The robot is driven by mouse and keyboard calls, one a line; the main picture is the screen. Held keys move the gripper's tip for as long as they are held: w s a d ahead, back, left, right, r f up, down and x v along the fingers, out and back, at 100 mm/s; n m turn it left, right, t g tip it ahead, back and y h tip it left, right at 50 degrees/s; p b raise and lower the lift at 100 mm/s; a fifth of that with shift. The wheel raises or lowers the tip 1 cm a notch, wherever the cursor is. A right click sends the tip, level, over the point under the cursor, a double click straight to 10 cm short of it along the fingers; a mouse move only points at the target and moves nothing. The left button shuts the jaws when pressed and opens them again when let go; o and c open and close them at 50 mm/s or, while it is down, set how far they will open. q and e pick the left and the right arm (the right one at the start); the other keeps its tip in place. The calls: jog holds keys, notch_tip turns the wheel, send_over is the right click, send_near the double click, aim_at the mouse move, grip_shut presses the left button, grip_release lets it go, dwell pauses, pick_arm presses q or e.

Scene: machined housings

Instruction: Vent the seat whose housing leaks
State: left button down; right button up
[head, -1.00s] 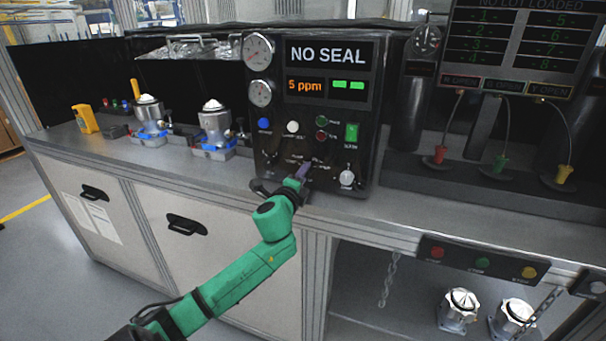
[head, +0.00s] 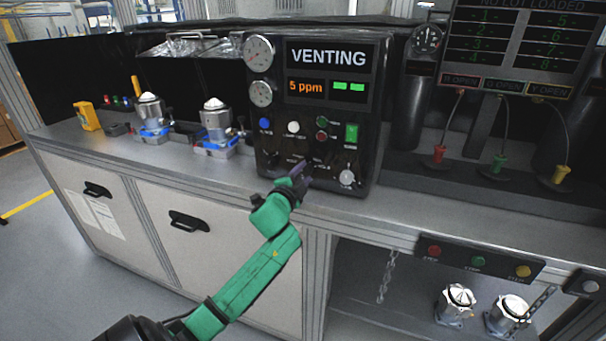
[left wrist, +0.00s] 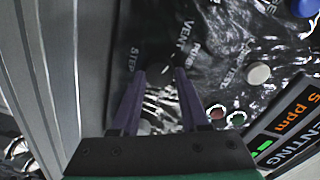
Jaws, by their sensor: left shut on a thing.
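The black test panel (head: 330,105) stands on the bench; its screen reads VENTING and 5 ppm, with two green bars lit beside it. My left gripper (head: 300,173) is at the lower middle of the panel. In the left wrist view its purple fingers (left wrist: 160,70) are shut on a dark knob (left wrist: 158,60) near the labels VENT and STEP; the knob's pointer is hard to make out. Two metal housings with white tops, a left one (head: 150,112) and a right one (head: 215,120), sit upright in blue-edged seats on the bench. My right gripper is out of view.
A yellow handheld device (head: 87,116) stands at the bench's left end. Red, green and yellow plugs (head: 499,163) on cables stand at right, below a lot board (head: 517,45). Two more housings (head: 459,303) sit on the lower shelf. The bench front edge is clear.

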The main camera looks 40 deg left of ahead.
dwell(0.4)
pick_arm(q)
jog(key=shift+c, duration=2)
grip_release()
jog(key=b+v, duration=0.2)
jog(key=v, duration=1.2)
jog(key=shift+s+b, duration=0.25)
jog(key=shift+b, duration=0.1)
jog(key=shift+d, duration=0.1)
